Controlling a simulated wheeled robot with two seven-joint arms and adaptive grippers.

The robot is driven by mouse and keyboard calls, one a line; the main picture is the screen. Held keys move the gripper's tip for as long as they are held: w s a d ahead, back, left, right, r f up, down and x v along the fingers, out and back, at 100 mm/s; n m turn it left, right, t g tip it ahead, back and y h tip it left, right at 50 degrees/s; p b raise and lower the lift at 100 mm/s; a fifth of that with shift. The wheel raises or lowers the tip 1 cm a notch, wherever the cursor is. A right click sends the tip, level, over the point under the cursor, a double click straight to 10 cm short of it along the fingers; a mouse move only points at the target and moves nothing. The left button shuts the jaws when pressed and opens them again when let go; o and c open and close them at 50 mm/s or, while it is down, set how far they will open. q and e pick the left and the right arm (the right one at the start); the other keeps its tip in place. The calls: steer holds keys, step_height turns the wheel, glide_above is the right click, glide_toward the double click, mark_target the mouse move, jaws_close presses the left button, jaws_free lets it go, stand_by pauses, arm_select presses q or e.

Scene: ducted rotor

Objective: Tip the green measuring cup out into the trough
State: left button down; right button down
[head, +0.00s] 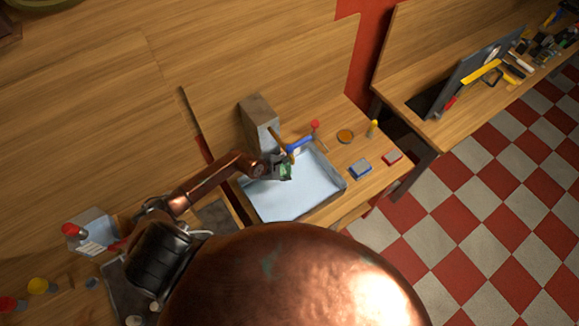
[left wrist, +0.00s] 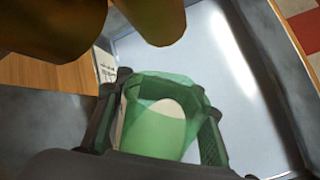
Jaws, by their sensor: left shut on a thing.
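The green measuring cup (head: 286,172) is held over the trough in the head view. It is translucent green in the left wrist view (left wrist: 158,128), where a pale rounded patch shows in it; I cannot tell whether that is its contents. My left gripper (head: 280,168) is shut on the cup, with a dark finger on either side of it in the left wrist view (left wrist: 160,120). The cup's exact tilt is unclear. The trough (head: 290,204) is a shallow, pale, grey-rimmed tray, and its visible floor looks bare. My right gripper is not in view.
A grey block (head: 260,118) stands at the trough's far left corner. A blue and yellow item (head: 298,146) is by its far edge.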

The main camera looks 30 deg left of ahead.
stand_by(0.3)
arm_select(q)
steer(key=shift+a+f+g+y+p, duration=0.1)
steer(key=shift+f+g+y+p, duration=0.2)
steer(key=shift+f+y+p, duration=0.65)
steer(key=shift+r+h, duration=0.25)
steer(key=shift+r, duration=0.05)
stand_by(0.7)
stand_by(1.1)
stand_by(1.0)
